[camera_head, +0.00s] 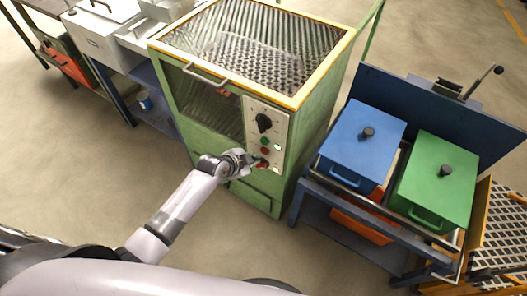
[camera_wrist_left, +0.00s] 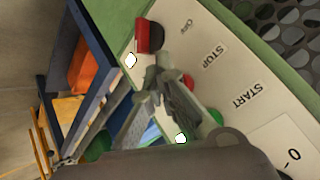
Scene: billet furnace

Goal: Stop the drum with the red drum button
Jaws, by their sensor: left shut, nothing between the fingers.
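The green machine (camera_head: 300,150) has a light control panel (camera_head: 280,128) with a black knob (camera_head: 264,122) at its top. Below the knob are a green button (camera_head: 265,141) and a red button (camera_head: 264,150). In the left wrist view the red button (camera_wrist_left: 188,82) lies by the STOP label, partly hidden behind my fingers, and the green button (camera_wrist_left: 215,117) by START. A red block-shaped control (camera_wrist_left: 148,36) sits past STOP. My left gripper (camera_head: 254,160) is shut and empty, close to the panel's lower part. Whether it touches the red button I cannot tell. My right gripper is out of view.
A perforated drum (camera_head: 255,65) shows through the machine's top, with a handle (camera_head: 208,76) on its front. To the right a blue-framed stand holds a blue lidded box (camera_head: 360,150) and a green one (camera_head: 435,185). Open floor lies in front.

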